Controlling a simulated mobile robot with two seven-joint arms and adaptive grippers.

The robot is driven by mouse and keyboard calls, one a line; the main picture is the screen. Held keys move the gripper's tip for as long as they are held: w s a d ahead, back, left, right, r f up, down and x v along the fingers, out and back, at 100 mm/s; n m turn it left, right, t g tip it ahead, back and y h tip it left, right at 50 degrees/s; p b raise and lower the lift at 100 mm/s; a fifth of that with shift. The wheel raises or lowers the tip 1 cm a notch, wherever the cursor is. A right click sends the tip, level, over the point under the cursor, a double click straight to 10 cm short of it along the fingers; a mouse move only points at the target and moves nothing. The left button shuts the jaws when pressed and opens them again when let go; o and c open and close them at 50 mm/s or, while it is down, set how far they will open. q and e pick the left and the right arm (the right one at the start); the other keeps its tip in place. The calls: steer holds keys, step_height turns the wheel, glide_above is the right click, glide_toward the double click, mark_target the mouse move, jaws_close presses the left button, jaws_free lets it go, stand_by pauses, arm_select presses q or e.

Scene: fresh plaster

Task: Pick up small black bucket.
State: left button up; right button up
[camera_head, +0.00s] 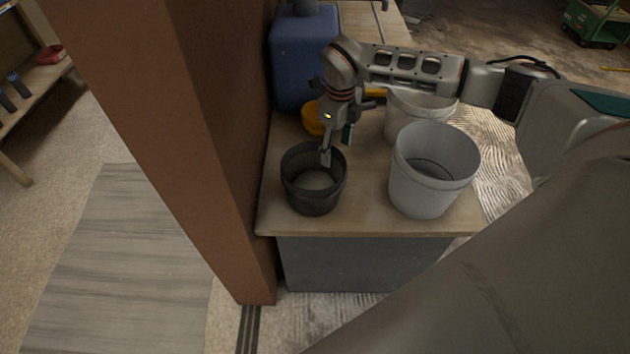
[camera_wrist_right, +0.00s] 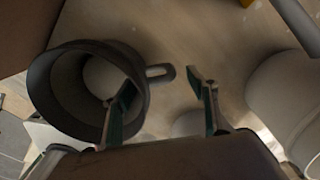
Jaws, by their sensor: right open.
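The small black bucket (camera_head: 300,194) stands upright at the front left of the wooden table top. In the right wrist view the bucket (camera_wrist_right: 70,72) fills the left side, with a small handle loop (camera_wrist_right: 160,73) on its rim. My right gripper (camera_head: 336,146) is over the bucket's back rim, pointing down. In the right wrist view the gripper (camera_wrist_right: 164,86) is open and empty. Its left finger overlaps the bucket's opening; its right finger is outside the rim. The rim and loop show between the fingers; whether they touch is unclear. My left gripper is out of view.
A white bucket (camera_head: 424,190) stands to the right of the black one, with another white bucket (camera_head: 405,125) behind it. A blue container (camera_head: 300,60) and a yellow object (camera_head: 312,118) are behind. A brown post (camera_head: 190,110) rises close on the left.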

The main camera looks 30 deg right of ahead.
step_height(320, 180, down, 3)
steer(key=shift+r, duration=0.1)
steer(key=shift+c, duration=0.3)
steer(key=c, duration=1.3)
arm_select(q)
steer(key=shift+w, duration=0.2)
